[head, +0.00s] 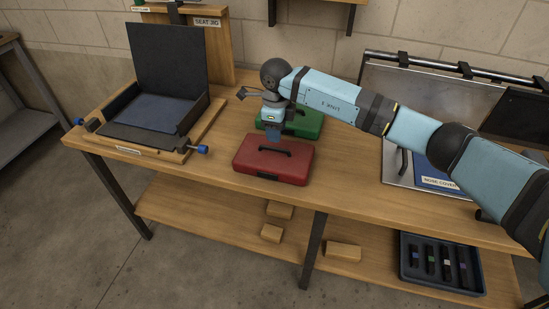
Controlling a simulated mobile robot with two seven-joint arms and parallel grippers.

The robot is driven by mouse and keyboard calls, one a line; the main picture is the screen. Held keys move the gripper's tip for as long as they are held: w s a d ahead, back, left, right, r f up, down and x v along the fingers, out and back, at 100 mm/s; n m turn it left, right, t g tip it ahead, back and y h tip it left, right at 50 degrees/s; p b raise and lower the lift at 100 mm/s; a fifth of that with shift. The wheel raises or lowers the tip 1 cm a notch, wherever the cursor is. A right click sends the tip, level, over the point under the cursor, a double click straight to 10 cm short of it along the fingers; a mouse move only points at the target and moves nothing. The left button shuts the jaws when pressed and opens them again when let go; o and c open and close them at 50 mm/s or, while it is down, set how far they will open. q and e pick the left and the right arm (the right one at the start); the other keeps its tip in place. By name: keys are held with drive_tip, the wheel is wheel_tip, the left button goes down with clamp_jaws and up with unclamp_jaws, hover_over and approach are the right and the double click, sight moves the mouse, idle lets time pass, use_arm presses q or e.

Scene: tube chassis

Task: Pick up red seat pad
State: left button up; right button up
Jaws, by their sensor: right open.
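The red seat pad (267,164) lies flat on the wooden workbench, near its front edge, with a dark handle on top. My right arm reaches in from the right. My right gripper (270,140) points down just above the back part of the red pad and is open. I cannot tell whether its fingers touch the handle. My left gripper is not in view.
A green pad (299,122) lies right behind the red one, partly hidden by my right gripper. The seat jig (160,105) stands at the left. A nose cover panel (432,178) lies at the right. A tool tray (440,262) and wooden blocks (343,251) sit on the lower shelf.

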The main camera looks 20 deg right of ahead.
sight(275, 145)
drive_tip(key=shift+a+f, duration=0.2)
drive_tip(key=shift+f, duration=2.85)
clamp_jaws()
